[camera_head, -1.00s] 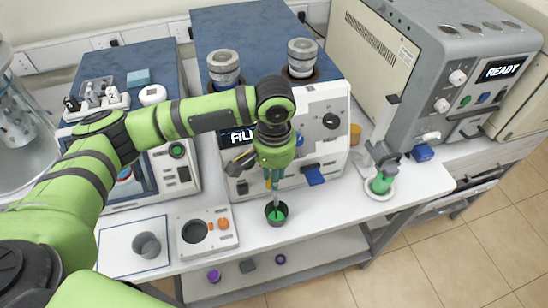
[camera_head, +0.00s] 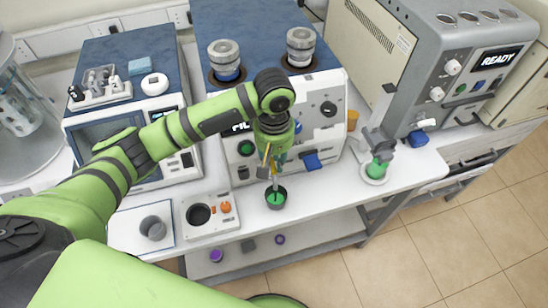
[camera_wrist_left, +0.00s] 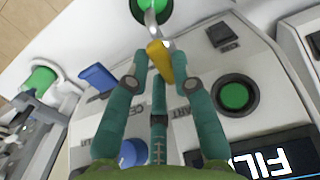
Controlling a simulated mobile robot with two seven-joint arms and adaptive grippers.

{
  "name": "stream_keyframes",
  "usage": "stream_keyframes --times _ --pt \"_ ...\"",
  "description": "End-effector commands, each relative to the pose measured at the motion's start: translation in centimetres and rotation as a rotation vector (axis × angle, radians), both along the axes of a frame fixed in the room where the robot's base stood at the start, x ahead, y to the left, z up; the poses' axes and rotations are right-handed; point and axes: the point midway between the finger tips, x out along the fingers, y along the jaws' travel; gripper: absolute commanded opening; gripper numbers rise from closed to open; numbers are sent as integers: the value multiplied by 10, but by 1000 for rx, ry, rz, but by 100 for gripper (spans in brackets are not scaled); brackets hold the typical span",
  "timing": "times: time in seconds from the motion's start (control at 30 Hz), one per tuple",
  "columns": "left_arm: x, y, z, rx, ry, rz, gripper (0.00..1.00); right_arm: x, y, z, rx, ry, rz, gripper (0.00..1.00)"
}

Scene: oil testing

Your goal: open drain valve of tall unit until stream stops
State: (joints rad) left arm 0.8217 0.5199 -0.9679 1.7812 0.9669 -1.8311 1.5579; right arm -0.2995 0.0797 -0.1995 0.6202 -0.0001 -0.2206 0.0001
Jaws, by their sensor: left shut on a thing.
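The tall unit (camera_head: 335,95) has a blue top, a pale front and a partly hidden display reading "FIL". My left gripper (camera_head: 270,158) is at its lower front. In the left wrist view, its dark green fingers (camera_wrist_left: 162,82) are closed around a yellow valve handle (camera_wrist_left: 160,60). A metal spout (camera_wrist_left: 150,22) is just beyond the handle. A dark cup (camera_head: 276,198) with green inside stands below the valve and also shows in the wrist view (camera_wrist_left: 150,5). Whether a stream still falls from the spout I cannot tell. My right gripper is not in view.
A blue handle (camera_head: 313,160) sticks out to the right of the gripper. A small bench device (camera_head: 212,214) and a grey cup (camera_head: 153,228) are left of the dark cup. A green vessel (camera_head: 376,168) stands at right beside the grey "READY" machine (camera_head: 445,70).

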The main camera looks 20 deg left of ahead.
Motion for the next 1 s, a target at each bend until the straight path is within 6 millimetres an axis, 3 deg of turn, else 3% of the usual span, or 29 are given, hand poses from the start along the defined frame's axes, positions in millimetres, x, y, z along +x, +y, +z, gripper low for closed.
stream_keyframes --times 0.57,0.6,0.63,0.67,1.0 --pt "0 0 0 1 -1 36 0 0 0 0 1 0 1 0" --pt "0 0 0 1 -1 36 33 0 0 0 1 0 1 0" --pt "1 0 0 1 -1 35 45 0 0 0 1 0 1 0" --pt "1 0 0 1 -1 35 49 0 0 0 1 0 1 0" --pt "1 0 2 0 -1 33 49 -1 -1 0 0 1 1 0"
